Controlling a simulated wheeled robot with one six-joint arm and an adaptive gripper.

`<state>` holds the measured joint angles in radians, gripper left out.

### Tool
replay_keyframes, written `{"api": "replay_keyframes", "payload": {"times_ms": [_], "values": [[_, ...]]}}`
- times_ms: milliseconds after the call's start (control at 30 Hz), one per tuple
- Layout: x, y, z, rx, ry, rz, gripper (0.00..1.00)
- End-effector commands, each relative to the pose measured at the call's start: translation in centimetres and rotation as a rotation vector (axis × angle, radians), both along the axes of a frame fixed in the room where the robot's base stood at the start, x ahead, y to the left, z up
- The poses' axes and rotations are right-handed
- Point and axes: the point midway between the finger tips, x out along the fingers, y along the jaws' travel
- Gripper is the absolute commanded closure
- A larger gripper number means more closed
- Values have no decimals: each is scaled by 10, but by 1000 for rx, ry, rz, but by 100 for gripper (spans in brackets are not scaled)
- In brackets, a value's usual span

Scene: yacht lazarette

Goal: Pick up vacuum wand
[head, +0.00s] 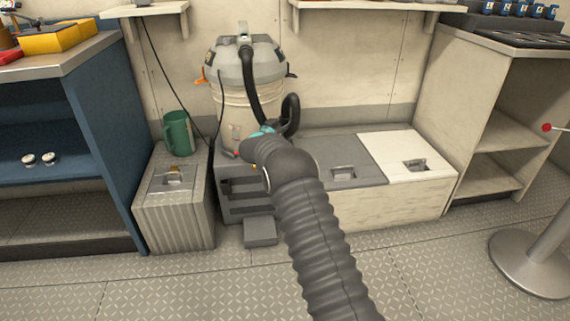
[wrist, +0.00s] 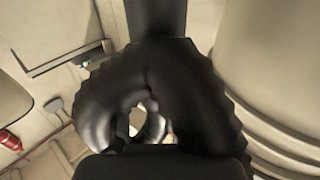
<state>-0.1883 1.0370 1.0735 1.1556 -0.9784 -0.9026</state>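The vacuum (head: 232,108), a pale grey canister, stands against the back wall in the head view. A black hose or wand part (head: 249,88) comes down its front from the lid, and a black loop (head: 291,115) shows at its right. My gripper (head: 266,132) is at the front of the vacuum, close to these black parts and mostly hidden by my arm. In the wrist view dark ribbed curved shapes fill the middle, with a dark straight bar (wrist: 157,16) above them. I cannot tell the fingers from the hose there, nor whether anything is gripped.
A ribbed box (head: 175,205) with a green jug (head: 178,133) stands left of the vacuum. A low locker (head: 385,205) with grey and white lids is at the right. Shelving units flank both sides. A round metal post base (head: 527,262) stands at front right.

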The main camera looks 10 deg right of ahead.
Motion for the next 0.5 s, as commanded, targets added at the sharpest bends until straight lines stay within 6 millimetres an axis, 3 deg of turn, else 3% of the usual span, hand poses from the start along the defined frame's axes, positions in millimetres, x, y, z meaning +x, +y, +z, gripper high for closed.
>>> {"api": "replay_keyframes", "payload": {"times_ms": [33, 100, 500], "values": [[0, 0, 0, 0, 0, 0, 80], [0, 0, 0, 0, 0, 0, 95], [0, 0, 7, 0, -3, 0, 95]]}}
